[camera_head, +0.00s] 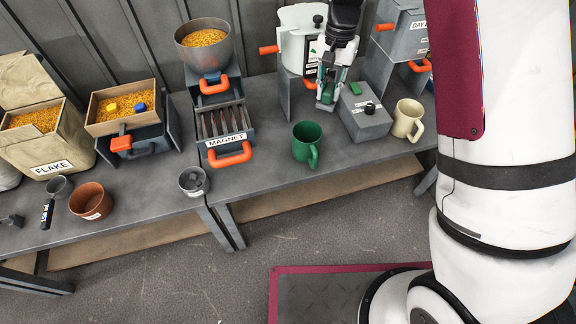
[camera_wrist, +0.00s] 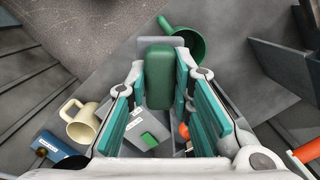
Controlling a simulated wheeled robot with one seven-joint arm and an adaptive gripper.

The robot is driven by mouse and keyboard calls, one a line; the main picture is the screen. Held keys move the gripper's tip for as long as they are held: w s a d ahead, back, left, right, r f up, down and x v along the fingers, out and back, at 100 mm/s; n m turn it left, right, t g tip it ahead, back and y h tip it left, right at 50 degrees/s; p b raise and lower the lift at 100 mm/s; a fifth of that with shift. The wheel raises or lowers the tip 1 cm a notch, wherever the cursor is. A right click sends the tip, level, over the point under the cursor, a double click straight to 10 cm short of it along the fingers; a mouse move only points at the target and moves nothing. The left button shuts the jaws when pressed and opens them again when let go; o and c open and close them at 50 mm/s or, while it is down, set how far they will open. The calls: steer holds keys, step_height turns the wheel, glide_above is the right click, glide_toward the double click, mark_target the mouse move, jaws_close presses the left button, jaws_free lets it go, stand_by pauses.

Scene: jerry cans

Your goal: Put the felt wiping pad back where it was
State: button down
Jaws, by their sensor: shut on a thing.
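The felt wiping pad appears as a dark green rounded block (camera_wrist: 160,78) between the fingertips in the wrist view. My gripper (camera_wrist: 160,70) is shut on it, with teal finger pads on both sides. A light grey shape shows around the pad's far end; I cannot tell if it touches. In the head view my gripper (camera_head: 328,94) points down, just left of the grey box (camera_head: 366,121) and behind the green mug (camera_head: 306,142). The held pad is mostly hidden there by the fingers.
The grey box has a green patch and a black knob on top. A cream mug (camera_head: 407,120) stands to its right. A white pot (camera_head: 301,40) on a grey stand is close behind my gripper. The magnet grate (camera_head: 223,122) is to the left. Bare bench lies around the green mug.

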steer(key=a+f+m+y+b, duration=0.1)
steer(key=a+f+m+b, duration=0.95)
steer(key=a+b, duration=0.35)
steer(key=shift+n+t, duration=0.25)
steer(key=shift+t, duration=0.15)
steer(key=f+b, duration=0.1)
steer(key=f, duration=0.5)
steer(key=f+b, duration=0.2)
steer(key=f, duration=0.4)
steer(key=d+f+b, duration=0.1)
steer(key=f+b, duration=0.1)
steer(key=f, duration=0.3)
steer(key=shift+s+f, duration=0.35)
steer(key=shift+f, duration=0.05)
steer(key=shift+f+b, duration=0.15)
steer(key=shift+b, duration=0.15)
steer(key=c, duration=1.4)
jaws_free()
steer(key=r+p, duration=0.1)
steer(key=r, duration=0.3)
steer(key=d+r+p, duration=0.1)
steer(key=r, duration=0.3)
steer(key=r+p, duration=0.1)
steer(key=r, duration=0.3)
steer(key=shift+w+d+r, duration=0.1)
steer(key=shift+w+d, duration=0.05)
steer(key=shift+w, duration=0.05)
